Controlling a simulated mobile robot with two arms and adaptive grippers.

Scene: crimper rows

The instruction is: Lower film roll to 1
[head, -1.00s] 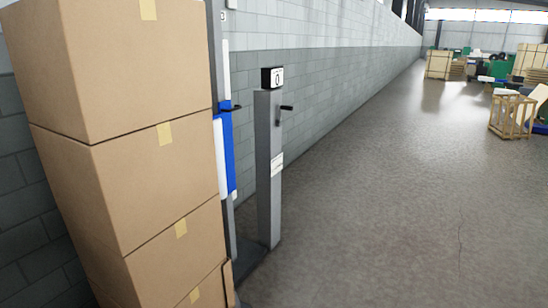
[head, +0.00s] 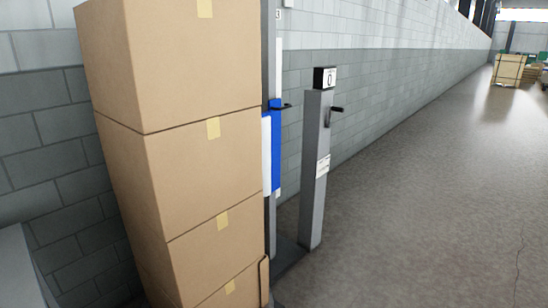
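The film roll (head: 266,155) shows as a white cylinder on a blue carriage (head: 277,150), on a grey mast (head: 269,50) behind the box stack. The boxes hide part of it. A grey post (head: 313,170) stands just right of the mast. It has a black-framed display (head: 328,78) on top that reads 0, a dark crank handle (head: 335,109) on its right side and a white label (head: 322,166). A small plate marked 3 shows high beside the mast. Neither of my grippers is in view.
A tall stack of brown cardboard boxes (head: 188,175) stands close at left, in front of the mast. A grey block wall (head: 400,75) runs behind. The concrete floor (head: 430,210) to the right is clear. A wooden crate (head: 508,70) stands far off.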

